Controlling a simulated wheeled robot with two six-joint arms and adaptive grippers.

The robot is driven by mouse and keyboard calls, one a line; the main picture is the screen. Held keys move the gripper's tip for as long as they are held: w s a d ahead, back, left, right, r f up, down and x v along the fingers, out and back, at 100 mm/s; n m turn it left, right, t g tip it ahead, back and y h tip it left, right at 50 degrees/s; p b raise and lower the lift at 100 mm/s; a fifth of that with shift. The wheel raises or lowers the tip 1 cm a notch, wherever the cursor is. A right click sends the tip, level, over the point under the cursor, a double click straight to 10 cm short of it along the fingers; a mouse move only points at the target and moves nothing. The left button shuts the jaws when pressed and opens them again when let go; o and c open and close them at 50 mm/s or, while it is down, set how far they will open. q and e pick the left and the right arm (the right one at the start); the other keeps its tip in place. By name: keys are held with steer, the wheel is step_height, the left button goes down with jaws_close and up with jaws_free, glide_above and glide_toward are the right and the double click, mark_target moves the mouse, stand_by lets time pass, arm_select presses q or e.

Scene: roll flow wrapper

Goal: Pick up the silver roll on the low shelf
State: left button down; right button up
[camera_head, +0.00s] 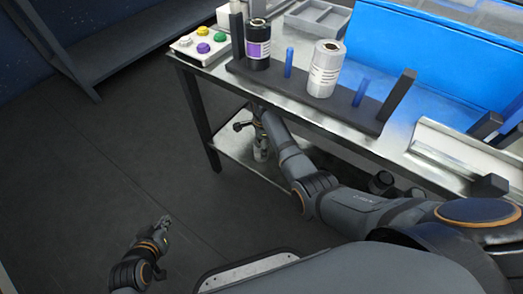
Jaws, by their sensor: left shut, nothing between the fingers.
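My right arm reaches under the machine table, and its gripper (254,122) is over the low shelf (232,146) near its left end. A small pale, silvery piece (261,153) shows just below that gripper; it looks like the silver roll, mostly hidden by the gripper and arm. I cannot tell whether the fingers touch it or are open. My left gripper (166,222) is over the dark floor at the lower left, shut and empty, well apart from the shelf.
On the table top, a silver roll (324,70) and a black roll with a purple label (258,45) stand upright in a dark rack with blue pegs (288,63). A button box (200,46) sits at the corner. The floor (90,165) on the left is clear.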

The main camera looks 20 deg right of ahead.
steer(key=shift+w+f+b, duration=0.1)
steer(key=shift+f+b, duration=0.45)
steer(key=shift+f, duration=0.15)
arm_select(q)
steer(key=w+r+t, duration=0.4)
steer(key=w+r, duration=0.1)
steer(key=r, duration=0.3)
steer(key=w+r+t, duration=0.4)
steer(key=r, duration=0.4)
arm_select(e)
steer(key=shift+w+f+b, duration=0.1)
steer(key=shift+f+b, duration=0.35)
steer(key=shift+f, duration=0.1)
steer(key=shift+f+b, duration=0.5)
steer(key=shift+f, duration=0.2)
steer(key=shift+f+b, duration=0.35)
steer(key=shift+f, duration=0.25)
arm_select(q)
step_height(320, 180, up, 16)
steer(key=s+m+t, duration=0.1)
steer(key=t, duration=0.6)
steer(key=shift+s+a+r+t+h, duration=0.15)
steer(key=shift+s+a+t+h, duration=0.2)
steer(key=shift+a+t, duration=0.1)
arm_select(e)
steer(key=c, duration=1.4)
